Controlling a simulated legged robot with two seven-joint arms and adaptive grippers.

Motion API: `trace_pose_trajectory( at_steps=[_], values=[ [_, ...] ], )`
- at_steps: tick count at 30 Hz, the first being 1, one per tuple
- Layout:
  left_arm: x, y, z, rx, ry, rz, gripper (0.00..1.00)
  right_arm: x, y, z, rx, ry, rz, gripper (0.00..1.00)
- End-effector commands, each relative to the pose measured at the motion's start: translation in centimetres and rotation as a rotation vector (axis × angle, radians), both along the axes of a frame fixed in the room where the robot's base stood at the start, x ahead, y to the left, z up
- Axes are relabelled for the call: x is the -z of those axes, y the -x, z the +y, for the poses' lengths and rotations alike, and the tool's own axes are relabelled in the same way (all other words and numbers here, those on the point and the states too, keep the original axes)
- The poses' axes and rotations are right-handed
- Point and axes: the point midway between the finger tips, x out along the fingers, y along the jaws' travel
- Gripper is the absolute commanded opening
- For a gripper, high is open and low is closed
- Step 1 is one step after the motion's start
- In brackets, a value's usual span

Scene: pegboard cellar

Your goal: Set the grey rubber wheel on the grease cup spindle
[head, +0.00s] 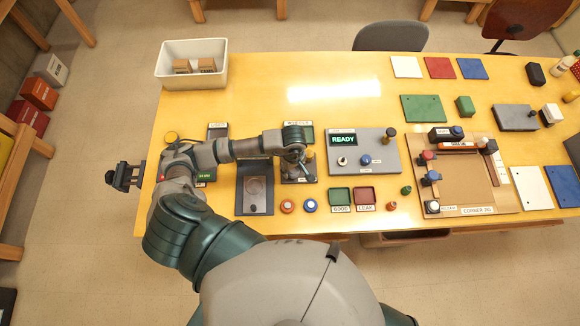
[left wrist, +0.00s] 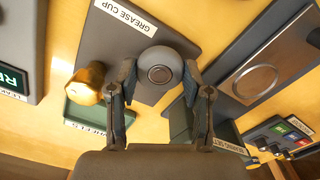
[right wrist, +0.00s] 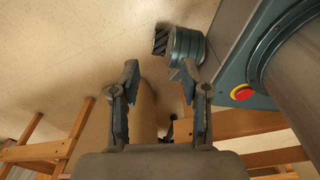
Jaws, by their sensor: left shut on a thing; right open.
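The grey rubber wheel (left wrist: 158,55) is round with a darker hub and sits between the fingers of my left gripper (left wrist: 160,76), which is shut on it. In the left wrist view the wheel is in front of the dark grease cup plate (left wrist: 112,42), which carries a white GREASE CUP label. The spindle is hidden, and I cannot tell whether the wheel touches it. In the head view my left gripper (head: 297,160) covers part of this plate and the wheel is not clear. My right gripper (right wrist: 160,78) is open and empty above the floor.
A brass knob (left wrist: 88,82) stands close beside the left gripper's finger. A dark plate with a round disc (head: 255,198) lies left of the grease cup plate. The grey READY panel (head: 375,168) lies to its right. A white bin (head: 191,81) stands at the back left.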

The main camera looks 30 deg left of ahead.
Motion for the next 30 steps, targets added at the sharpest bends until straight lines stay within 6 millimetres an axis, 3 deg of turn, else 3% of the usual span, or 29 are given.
trace_pose_trajectory(
  at_steps=[13, 25, 30],
  values=[
    [0.4, -0.1, 1.1, 0.0, 0.008, -0.002, 0.15, 0.7, 0.0, -2.9, 0.001, 0.034, 0.0, 0.46],
    [0.3, -0.1, 0.8, 0.001, 0.005, -0.002, 0.15, 0.8, 0.0, -0.2, 0.002, 0.002, 0.001, 0.46],
    [0.4, -0.1, 0.5, 0.001, 0.003, -0.002, 0.15, 1.0, 0.0, -0.5, -0.001, 0.005, 0.0, 0.46]
  ],
)
